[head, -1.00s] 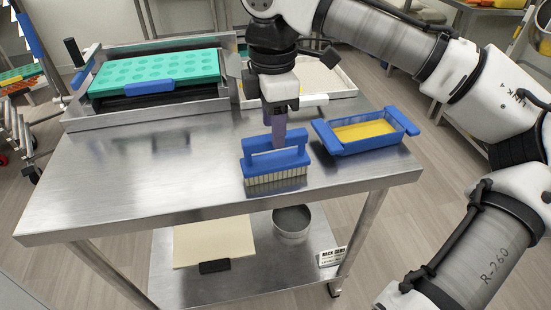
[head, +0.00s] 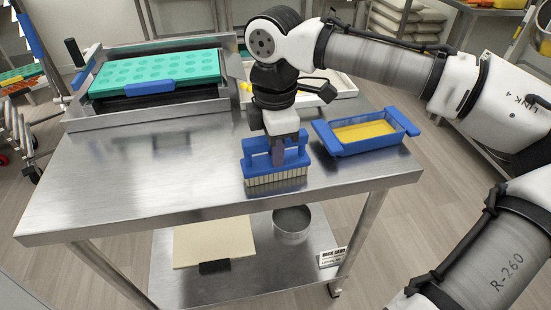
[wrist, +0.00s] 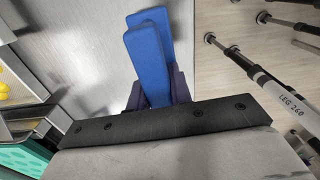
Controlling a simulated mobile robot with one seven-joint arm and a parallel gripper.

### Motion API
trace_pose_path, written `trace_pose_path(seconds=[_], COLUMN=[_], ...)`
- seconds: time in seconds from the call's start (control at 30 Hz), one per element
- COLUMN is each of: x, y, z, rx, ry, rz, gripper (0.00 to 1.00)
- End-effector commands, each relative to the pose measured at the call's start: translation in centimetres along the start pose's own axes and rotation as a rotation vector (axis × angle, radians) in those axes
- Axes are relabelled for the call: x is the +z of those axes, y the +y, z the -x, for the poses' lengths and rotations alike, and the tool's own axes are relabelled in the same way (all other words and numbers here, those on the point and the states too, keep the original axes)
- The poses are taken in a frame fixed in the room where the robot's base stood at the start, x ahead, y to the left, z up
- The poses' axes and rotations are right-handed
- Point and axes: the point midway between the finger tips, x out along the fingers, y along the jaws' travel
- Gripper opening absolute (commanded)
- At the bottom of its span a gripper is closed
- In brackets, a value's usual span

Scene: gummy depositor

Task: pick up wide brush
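The wide brush (head: 275,168) stands upright on the steel table near its front edge, bristles down. It has a blue body and a raised blue handle. My gripper (head: 278,152) is lowered onto it from above, with its purple fingers at the handle. In the wrist view the blue handle (wrist: 148,50) runs between the two fingers (wrist: 157,90), one on each side. The fingers look very close to the handle, but I cannot tell whether they press on it.
A blue-handled tray with yellow contents (head: 365,132) stands just right of the brush. A green mould (head: 155,72) sits in a metal machine at the back left. A white tray (head: 338,84) lies behind. The steel table (head: 130,180) is clear left of the brush.

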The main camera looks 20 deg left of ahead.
Motion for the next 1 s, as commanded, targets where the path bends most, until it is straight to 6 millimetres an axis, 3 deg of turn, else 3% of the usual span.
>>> trace_pose_path(seconds=[0.13, 0.47, 0.67, 0.87, 1.0], x=[0.0, 0.0, -0.1, -0.1, -0.1], y=[0.0, 0.0, 0.1, 0.1, 0.1], z=[0.0, 0.1, 1.1, 4.5, 8.5], rx=[0.0, 0.001, 0.003, 0.004, 0.004], ry=[0.0, 0.0, 0.001, 0.004, 0.004], rz=[0.0, 0.0, 0.001, 0.001, 0.002], gripper=[0.0, 0.0, 0.0, 0.0, 0.0])
